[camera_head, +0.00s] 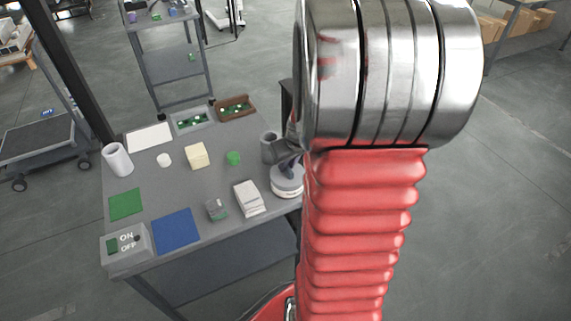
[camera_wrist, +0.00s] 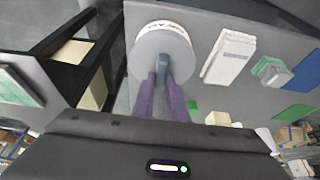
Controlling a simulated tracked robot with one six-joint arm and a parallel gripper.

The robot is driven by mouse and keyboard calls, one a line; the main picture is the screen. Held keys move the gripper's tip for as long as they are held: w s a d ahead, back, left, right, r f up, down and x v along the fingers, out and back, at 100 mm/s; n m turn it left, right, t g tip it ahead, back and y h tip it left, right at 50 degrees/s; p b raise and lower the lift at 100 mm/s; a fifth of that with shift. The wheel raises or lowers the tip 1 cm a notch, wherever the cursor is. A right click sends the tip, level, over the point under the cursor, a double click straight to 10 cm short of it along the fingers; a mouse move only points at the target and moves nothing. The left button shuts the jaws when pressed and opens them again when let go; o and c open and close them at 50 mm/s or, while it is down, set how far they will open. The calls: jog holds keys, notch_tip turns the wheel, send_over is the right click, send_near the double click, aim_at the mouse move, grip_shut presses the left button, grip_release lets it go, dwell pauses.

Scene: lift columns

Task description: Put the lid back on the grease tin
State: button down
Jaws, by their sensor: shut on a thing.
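The grease tin (camera_head: 288,193) is a low white round tin with dark lettering, at the right edge of the grey table. Its side with lettering also shows in the wrist view (camera_wrist: 166,27). The round grey lid (camera_wrist: 182,52) lies over the tin's top and hides its opening. In the head view the lid (camera_head: 285,176) shows directly above the white body; I cannot tell whether it is fully seated or slightly raised. My gripper (camera_wrist: 164,73) is shut on the lid's raised grip. In the head view my arm partly covers my gripper (camera_head: 288,159).
A grey cup (camera_head: 269,148) stands close behind the tin. A white stack (camera_head: 249,198) and a small green-and-clear box (camera_head: 216,209) lie to its left. A switch box (camera_head: 127,250) is at the front left corner. A blue mat (camera_head: 177,231) is bare.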

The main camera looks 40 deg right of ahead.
jog(key=c, duration=1.7)
grip_release()
jog(key=shift+o, duration=0.6)
jog(key=o, duration=0.4)
jog(key=shift+r, duration=0.15)
jog(key=shift+s+r, duration=0.1)
jog(key=shift+r, duration=3.25)
jog(key=shift+c, duration=0.4)
grip_shut()
jog(key=shift+f, duration=2.6)
